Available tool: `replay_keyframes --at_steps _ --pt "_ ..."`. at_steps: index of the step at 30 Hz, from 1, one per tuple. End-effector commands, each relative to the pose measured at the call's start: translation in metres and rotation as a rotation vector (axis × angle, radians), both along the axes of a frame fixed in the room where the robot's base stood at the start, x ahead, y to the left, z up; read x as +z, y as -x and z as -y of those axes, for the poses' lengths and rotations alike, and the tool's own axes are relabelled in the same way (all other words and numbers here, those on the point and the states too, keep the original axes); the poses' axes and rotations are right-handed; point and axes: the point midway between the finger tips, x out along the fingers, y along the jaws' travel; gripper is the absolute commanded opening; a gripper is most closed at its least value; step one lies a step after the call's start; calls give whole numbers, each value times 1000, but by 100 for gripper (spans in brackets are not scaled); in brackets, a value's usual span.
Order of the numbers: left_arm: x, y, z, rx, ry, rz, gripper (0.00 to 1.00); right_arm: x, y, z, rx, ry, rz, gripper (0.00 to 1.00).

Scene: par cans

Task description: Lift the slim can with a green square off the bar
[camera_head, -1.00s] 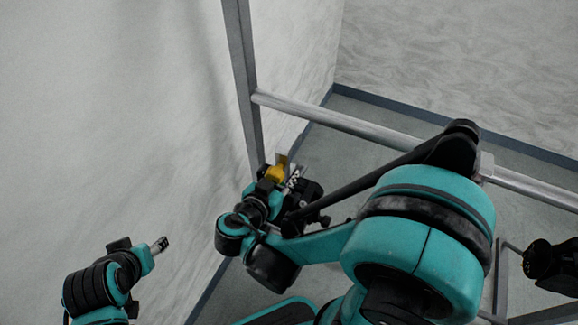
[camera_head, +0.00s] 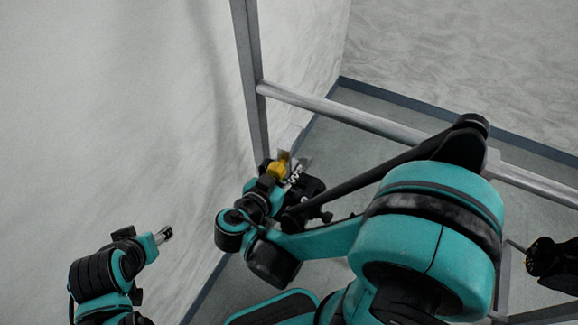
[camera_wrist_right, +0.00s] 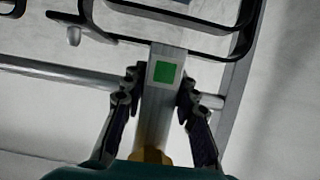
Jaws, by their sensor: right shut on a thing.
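In the head view my right gripper (camera_head: 294,178) is beside the yellow part, below the bar (camera_head: 340,113); the green square is hidden there. The can's full body is not clear in either view. My left gripper (camera_head: 163,236) is at the lower left, away from the bar; its jaw opening is unclear.
A grey upright post (camera_head: 248,75) meets the bar near the pale wall. Black curved brackets (camera_wrist_right: 150,35) lie across the top of the wrist view. A black object (camera_head: 555,262) is at the right edge of the head view. Floor shows beyond the bar.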

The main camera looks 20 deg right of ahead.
Motion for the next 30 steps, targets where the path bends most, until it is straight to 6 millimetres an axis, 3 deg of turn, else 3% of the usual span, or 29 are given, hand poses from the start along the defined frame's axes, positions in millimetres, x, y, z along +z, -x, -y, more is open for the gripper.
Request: replay_keyframes --at_steps 30 --pt "-3 0 0 0 0 0 56 1 39 -46 2 4 3 0"
